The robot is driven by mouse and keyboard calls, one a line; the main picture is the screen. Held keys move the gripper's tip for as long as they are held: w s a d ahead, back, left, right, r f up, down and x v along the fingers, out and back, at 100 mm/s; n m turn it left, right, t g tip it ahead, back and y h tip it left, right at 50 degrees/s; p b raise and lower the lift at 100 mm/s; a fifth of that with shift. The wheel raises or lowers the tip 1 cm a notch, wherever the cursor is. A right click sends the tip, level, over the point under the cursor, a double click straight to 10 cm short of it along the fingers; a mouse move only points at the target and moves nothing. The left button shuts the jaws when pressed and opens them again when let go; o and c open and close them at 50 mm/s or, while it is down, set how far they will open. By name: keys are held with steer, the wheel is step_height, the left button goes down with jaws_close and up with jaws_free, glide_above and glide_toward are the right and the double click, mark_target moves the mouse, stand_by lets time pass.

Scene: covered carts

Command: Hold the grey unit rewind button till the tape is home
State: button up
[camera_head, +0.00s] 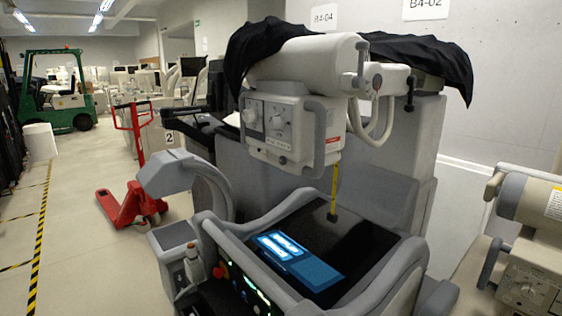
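The grey unit (395,185) is a mobile X-ray cart with a boxy head (300,115) under a white tube. The head's front face has two round knobs. A yellow tape (335,185) hangs straight down from under the head's right side. Its dark end piece (332,216) is just above or touching the black top panel; I cannot tell which. I cannot make out which part is the rewind button. My gripper is not in view.
Black cloth (430,57) covers parts of the unit's top. A lit blue screen (300,262) is in the front deck. A second cart (530,240) stands close at the right. A red pallet jack (130,200) and green forklift (60,95) are at the left. Floor is open between them.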

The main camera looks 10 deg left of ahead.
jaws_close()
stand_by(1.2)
